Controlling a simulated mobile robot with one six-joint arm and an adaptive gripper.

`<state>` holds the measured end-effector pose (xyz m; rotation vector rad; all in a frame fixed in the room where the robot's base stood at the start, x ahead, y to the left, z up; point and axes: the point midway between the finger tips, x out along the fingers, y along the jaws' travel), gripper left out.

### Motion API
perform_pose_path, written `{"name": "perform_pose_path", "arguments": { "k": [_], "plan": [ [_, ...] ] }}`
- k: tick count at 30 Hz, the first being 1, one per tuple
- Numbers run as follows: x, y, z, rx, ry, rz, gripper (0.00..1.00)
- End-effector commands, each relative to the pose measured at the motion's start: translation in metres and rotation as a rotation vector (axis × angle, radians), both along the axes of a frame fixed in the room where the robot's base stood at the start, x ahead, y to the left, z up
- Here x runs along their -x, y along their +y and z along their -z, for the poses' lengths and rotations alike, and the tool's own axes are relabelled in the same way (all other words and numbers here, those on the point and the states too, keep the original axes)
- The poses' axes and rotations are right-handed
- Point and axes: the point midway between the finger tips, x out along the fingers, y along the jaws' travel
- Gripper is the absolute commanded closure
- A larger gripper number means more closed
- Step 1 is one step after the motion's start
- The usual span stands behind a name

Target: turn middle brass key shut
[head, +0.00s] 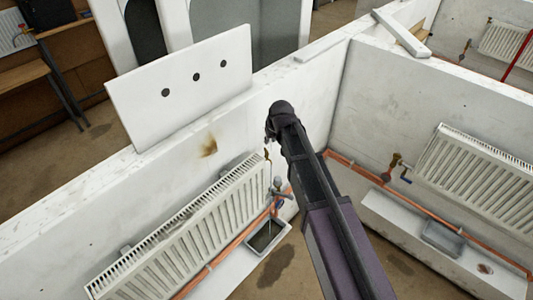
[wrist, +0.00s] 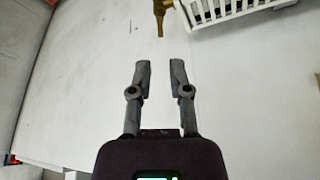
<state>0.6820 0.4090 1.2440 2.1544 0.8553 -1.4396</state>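A brass key (head: 267,156) sits at the upper right end of the near radiator (head: 190,232), by its valve and the copper pipe. In the wrist view a brass piece (wrist: 161,14) shows at the top edge, beside the white radiator (wrist: 225,10); its upper part is cut off. My gripper (wrist: 160,68) is open and empty, its two fingertips apart and pointing toward the brass piece without touching it. In the head view my gripper (head: 271,137) is beside the key, partly hidden by my dark arm. I cannot tell how far the key is turned.
A grey tray (head: 287,229) lies under the near radiator's valve. The right bay has another radiator (head: 480,170), a brass valve (head: 391,166) and a tray (head: 442,238). A white panel with three black holes (head: 215,58) stands on the wall. A low wall divides the bays.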

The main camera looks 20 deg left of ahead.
Motion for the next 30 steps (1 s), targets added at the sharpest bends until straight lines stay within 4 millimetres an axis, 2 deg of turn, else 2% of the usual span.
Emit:
{"name": "perform_pose_path", "arguments": {
  "k": [3, 30],
  "plan": [
    [-0.004, 0.003, 0.014, 0.0, 0.0, 0.0, 0.76],
    [-0.023, 0.022, 0.079, 0.0, 0.0, -0.001, 0.76]
  ]
}}
